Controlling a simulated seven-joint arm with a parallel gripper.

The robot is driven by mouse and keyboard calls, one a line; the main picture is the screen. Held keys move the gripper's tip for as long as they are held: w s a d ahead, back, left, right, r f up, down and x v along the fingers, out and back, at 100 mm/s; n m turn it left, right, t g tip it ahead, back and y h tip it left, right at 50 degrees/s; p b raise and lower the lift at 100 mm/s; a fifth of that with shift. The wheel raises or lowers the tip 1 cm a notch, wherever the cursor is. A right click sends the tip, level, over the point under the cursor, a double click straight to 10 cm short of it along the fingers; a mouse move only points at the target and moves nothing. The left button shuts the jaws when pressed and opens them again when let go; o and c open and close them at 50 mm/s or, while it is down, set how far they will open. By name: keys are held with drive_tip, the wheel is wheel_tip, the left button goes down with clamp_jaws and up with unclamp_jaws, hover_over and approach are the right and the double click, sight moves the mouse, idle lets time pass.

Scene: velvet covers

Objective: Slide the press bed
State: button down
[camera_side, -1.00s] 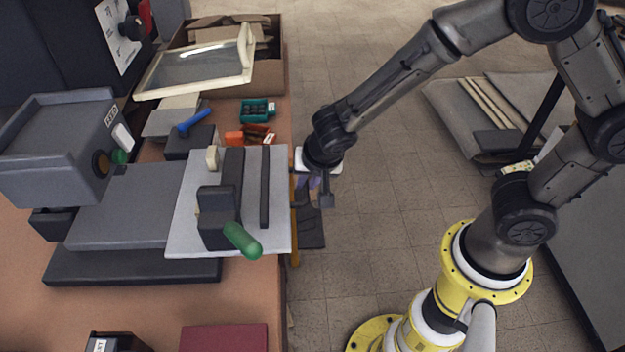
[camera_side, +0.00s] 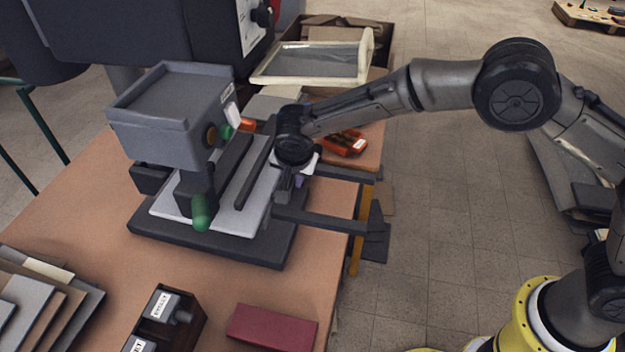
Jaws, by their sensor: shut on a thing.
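The press bed (camera_side: 236,219) is a light grey flat plate with dark bars and a dark clamp block. Its green handle (camera_side: 201,212) points toward the front. The bed lies on a dark base, with its left part under the grey press head (camera_side: 170,125). My gripper (camera_side: 285,190) is at the bed's right edge and is shut on it. The fingertips are small, and the exact place of grip is partly hidden by my wrist.
Two dark rails (camera_side: 320,219) stick out past the right table edge. A framed screen (camera_side: 312,62) and orange tools (camera_side: 345,143) lie behind. A maroon book (camera_side: 271,326), a dark box (camera_side: 165,318) and stacked boards (camera_side: 45,290) lie in front.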

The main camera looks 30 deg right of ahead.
drive_tip(key=shift+w+a, duration=0.25)
drive_tip(key=shift+a, duration=0.05)
drive_tip(key=c, duration=0.8)
unclamp_jaws()
drive_tip(key=shift+c, duration=0.2)
drive_tip(key=v, duration=1.4)
